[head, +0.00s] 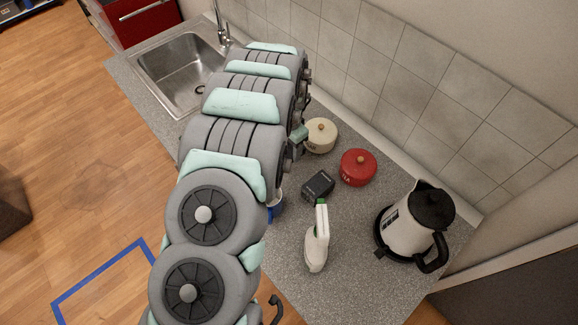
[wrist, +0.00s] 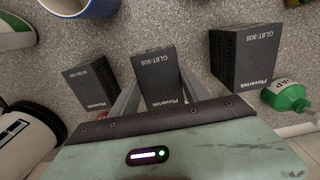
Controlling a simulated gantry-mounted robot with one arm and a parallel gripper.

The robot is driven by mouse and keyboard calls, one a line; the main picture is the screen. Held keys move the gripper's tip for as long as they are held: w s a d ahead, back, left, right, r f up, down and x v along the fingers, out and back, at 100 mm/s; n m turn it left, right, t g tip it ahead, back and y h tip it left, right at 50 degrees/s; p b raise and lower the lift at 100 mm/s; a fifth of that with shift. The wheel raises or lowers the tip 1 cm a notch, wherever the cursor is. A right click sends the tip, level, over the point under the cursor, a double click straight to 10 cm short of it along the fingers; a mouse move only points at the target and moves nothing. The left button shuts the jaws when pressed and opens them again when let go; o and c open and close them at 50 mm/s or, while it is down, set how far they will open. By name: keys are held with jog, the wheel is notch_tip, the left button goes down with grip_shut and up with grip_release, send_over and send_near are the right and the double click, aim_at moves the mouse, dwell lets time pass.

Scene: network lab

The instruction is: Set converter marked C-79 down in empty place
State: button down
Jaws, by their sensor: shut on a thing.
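My gripper (wrist: 160,82) is shut on a dark box (wrist: 156,66) marked "GLBT-908" and "Plovertek" in the wrist view. Its two grey fingers run along the sides of the box. I cannot read C-79 on any box. A second dark box (wrist: 88,86) lies left of the held one, with a smaller label that is hard to read. A third, larger dark box (wrist: 243,58), also marked "GLBT-908", is on the right. In the head view, one dark box (head: 318,185) shows on the counter; my arm hides the fingers and the held box.
A blue-and-white mug (head: 277,207) is partly behind my arm. A sink (head: 182,70) is at the far left.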

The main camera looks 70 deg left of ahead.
aim_at(289, 150)
jog(key=shift+f+p, duration=0.5)
jog(key=shift+f, duration=2.6)
jog(key=shift+f, duration=0.1)
jog(key=c, duration=0.5)
grip_release()
jog(key=shift+f, duration=0.1)
notch_tip(289, 150, up, 11)
jog(key=shift+r+p, duration=0.15)
jog(key=shift+p, duration=0.7)
jog(key=shift+r+p, duration=0.55)
jog(key=shift+p, duration=0.05)
